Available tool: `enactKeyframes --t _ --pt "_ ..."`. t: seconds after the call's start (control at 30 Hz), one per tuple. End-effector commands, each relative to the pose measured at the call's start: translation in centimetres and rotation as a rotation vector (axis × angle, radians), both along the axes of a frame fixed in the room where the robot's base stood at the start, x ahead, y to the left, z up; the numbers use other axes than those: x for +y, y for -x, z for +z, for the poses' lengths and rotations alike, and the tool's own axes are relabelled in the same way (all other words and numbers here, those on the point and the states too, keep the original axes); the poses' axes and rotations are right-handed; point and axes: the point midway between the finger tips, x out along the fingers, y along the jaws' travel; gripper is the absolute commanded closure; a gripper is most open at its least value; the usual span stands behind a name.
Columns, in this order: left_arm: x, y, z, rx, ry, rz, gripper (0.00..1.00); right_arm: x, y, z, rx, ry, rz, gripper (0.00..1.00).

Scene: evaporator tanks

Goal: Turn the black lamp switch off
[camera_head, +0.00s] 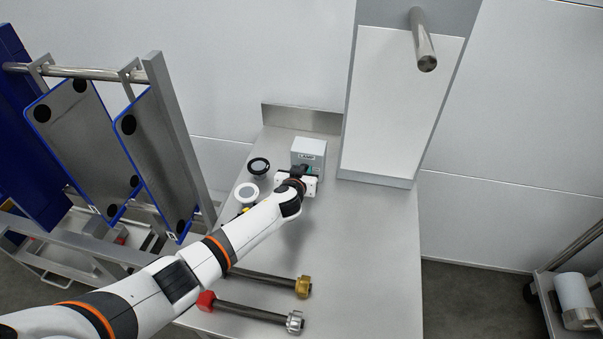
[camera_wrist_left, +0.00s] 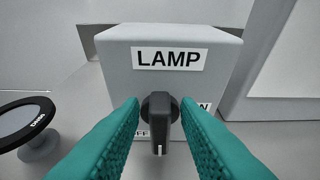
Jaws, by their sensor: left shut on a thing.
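A grey box (camera_head: 309,150) marked LAMP stands on the steel table; it also fills the middle of the left wrist view (camera_wrist_left: 172,82). On its front is the black lamp switch (camera_wrist_left: 160,122), a knob with a bar handle pointing down in that view and a white mark at its lower end. My left gripper (camera_head: 304,172) is at the box front, its teal fingers on both sides of the switch, shut on it. A label behind shows part of OFF at left; the right end is mostly hidden by a finger. My right gripper is not in view.
A black-rimmed round piece (camera_head: 258,165) and a white round one (camera_head: 246,193) stand left of the box. Two hoses with a brass (camera_head: 303,287) and a silver (camera_head: 295,321) fitting lie at the front. A tall grey panel (camera_head: 400,105) stands right; the table's right side is clear.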

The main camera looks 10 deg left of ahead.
Motion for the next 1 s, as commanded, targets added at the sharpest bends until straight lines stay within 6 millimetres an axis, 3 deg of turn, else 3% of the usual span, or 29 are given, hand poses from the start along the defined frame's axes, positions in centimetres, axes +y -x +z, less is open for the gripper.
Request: enactKeyframes --t 0.37,0.4,0.43,0.77,1.0 --pt "0.0 0.0 0.0 0.003 -0.040 0.000 0.94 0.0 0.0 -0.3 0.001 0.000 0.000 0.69" --pt "0.0 0.0 0.0 0.003 -0.040 0.000 0.69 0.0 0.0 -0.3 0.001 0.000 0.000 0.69" --pt "0.0 0.0 0.0 0.003 -0.040 0.000 0.65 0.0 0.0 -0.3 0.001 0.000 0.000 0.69" --pt "0.0 0.2 0.0 0.002 -0.039 -0.001 0.65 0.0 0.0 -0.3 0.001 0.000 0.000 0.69" --pt "0.0 2.4 0.9 0.002 -0.036 0.000 0.65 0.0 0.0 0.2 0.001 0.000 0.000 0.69"
